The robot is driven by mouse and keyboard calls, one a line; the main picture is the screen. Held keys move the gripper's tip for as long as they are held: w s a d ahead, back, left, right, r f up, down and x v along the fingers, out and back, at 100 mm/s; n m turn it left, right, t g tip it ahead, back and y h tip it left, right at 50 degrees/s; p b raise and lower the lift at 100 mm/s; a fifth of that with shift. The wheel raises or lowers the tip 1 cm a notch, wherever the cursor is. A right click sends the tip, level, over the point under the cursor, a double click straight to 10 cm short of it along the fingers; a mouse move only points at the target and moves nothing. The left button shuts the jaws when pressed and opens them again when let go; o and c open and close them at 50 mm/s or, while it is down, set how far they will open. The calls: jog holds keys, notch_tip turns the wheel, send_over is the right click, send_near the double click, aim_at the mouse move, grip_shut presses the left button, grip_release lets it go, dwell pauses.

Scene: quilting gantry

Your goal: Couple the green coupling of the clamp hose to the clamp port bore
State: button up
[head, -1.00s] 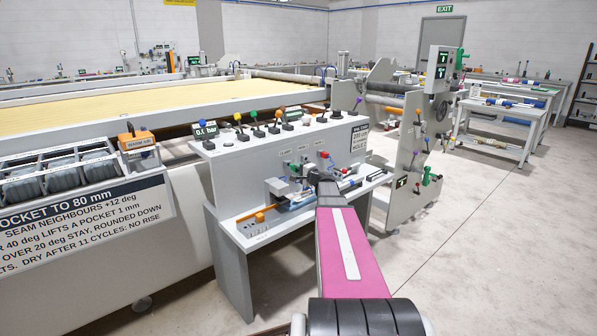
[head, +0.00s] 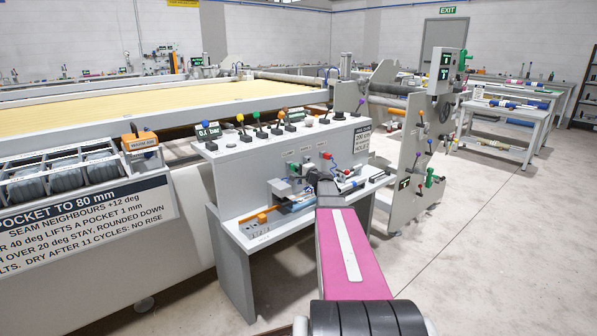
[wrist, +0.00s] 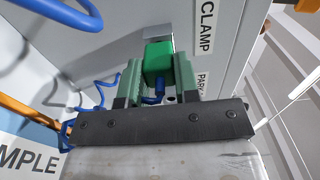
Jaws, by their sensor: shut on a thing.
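In the wrist view my gripper (wrist: 157,72) is shut on the green coupling (wrist: 157,55), a block between its two grey-green fingers. A short piece of the blue clamp hose (wrist: 160,88) shows below the coupling. The coupling's far end is against or just in front of a grey metal piece (wrist: 158,32) on the panel, left of the CLAMP label (wrist: 207,25). The clamp port bore is not visible; I cannot tell whether the coupling is in it. In the head view my gripper (head: 312,178) is at the grey panel, small and partly hidden by my wrist.
A grey control bench (head: 240,172) carries levers along its top. A red fitting (head: 327,156) is on the panel to the right. An orange-handled item (head: 262,215) lies on the shelf at left. Blue coiled hose (wrist: 90,90) hangs left of my gripper. Open floor (head: 470,230) is at right.

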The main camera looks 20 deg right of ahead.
jog(key=shift+w, duration=0.25)
jog(key=o, duration=1.1)
jog(key=v, duration=1)
jog(key=shift+s+d, duration=0.1)
jog(key=shift+s, duration=0.25)
